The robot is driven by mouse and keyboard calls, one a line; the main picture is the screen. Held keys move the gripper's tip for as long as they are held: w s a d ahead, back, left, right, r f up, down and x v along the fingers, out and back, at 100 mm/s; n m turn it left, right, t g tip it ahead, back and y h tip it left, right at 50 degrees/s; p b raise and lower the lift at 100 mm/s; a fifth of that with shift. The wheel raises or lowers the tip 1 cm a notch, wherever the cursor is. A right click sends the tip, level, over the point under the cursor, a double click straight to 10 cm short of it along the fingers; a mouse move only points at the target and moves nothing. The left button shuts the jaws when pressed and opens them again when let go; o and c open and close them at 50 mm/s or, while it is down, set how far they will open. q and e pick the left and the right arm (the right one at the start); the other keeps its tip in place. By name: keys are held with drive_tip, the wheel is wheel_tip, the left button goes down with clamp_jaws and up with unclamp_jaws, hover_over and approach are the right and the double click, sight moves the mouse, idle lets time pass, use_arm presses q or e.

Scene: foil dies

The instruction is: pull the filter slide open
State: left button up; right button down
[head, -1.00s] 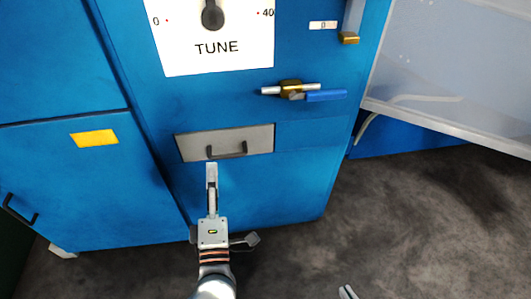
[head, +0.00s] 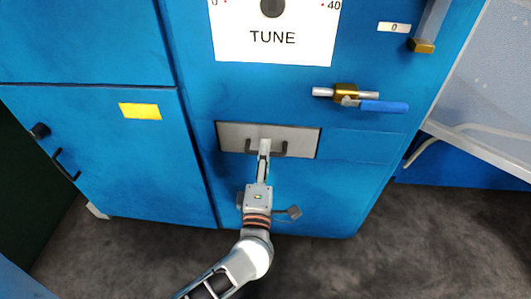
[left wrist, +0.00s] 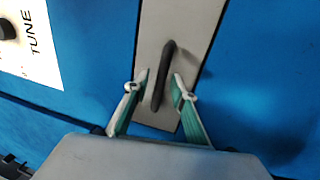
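The filter slide is a grey plate (head: 306,139) set in the front of the blue cabinet, with a dark bar handle (head: 284,149). In the left wrist view the plate (left wrist: 186,22) runs from the top to the middle, and the handle (left wrist: 165,65) stands out from it. My left gripper (head: 264,147) is at the handle in the head view. In the left wrist view its green-padded fingers (left wrist: 162,88) are apart, one on each side of the handle's near end, with gaps visible. The slide looks flush with the cabinet. My right gripper is out of view.
Above the slide are a white TUNE dial plate (head: 300,40) and a brass valve with a blue lever (head: 382,106). A cabinet door with a yellow label (head: 140,111) is at left. A pale translucent panel (head: 480,100) stands at right. Dark floor (head: 400,240) lies open in front.

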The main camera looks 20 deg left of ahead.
use_arm(q)
drive_tip(key=shift+w, duration=0.1)
clamp_jaws()
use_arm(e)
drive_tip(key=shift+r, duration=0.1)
